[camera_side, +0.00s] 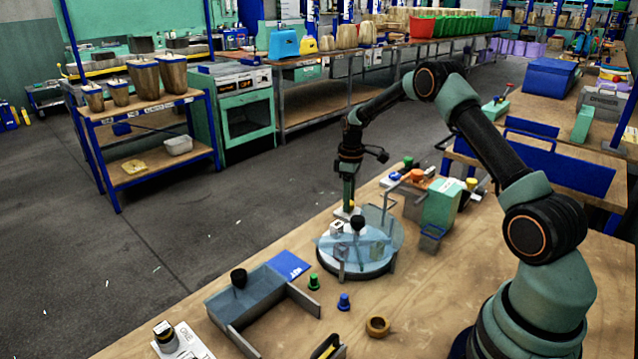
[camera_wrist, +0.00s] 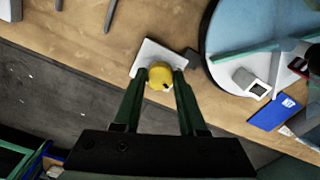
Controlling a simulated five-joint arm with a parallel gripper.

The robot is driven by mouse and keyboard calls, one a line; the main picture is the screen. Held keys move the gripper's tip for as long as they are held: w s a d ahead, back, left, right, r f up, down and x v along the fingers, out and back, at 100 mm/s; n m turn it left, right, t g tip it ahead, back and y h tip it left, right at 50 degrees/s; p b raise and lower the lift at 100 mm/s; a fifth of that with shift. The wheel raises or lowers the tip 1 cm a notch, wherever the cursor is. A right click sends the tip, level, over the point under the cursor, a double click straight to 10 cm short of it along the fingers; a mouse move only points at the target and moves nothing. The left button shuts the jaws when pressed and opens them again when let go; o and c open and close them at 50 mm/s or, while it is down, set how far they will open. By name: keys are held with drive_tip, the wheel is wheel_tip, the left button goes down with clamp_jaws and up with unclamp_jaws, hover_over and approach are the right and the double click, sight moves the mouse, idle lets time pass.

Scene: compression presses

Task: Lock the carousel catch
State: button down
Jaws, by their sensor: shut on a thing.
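The carousel is a round, pale base (camera_side: 335,266) under a light-blue see-through cover with a black knob (camera_side: 358,222) on top. Its rim also shows at the right of the wrist view (camera_wrist: 206,35). The catch is a small white plate (camera_wrist: 151,52) beside the carousel, with a yellow knob (camera_wrist: 160,84) on it. A dark grey tongue (camera_wrist: 193,61) points from the plate toward the rim; I cannot tell whether it touches. My gripper (camera_wrist: 160,76) is shut on the yellow knob, one finger on each side. In the side view my gripper (camera_side: 348,206) points down at the carousel's far edge.
A blue-covered tray (camera_side: 245,298) with a black knob stands front left. Green (camera_side: 314,282) and blue (camera_side: 344,301) knobs and a brown ring (camera_side: 378,326) lie in front of the carousel. A green box (camera_side: 441,204) stands close at its right.

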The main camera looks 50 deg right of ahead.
drive_tip(key=m, duration=0.7)
drive_tip(key=shift+r, duration=0.1)
drive_tip(key=m, duration=0.6)
drive_tip(key=shift+m, duration=0.3)
idle(0.3)
drive_tip(key=shift+c, duration=2.3)
unclamp_jaws()
wheel_tip(320, 180, up, 12)
drive_tip(key=shift+r, duration=0.1)
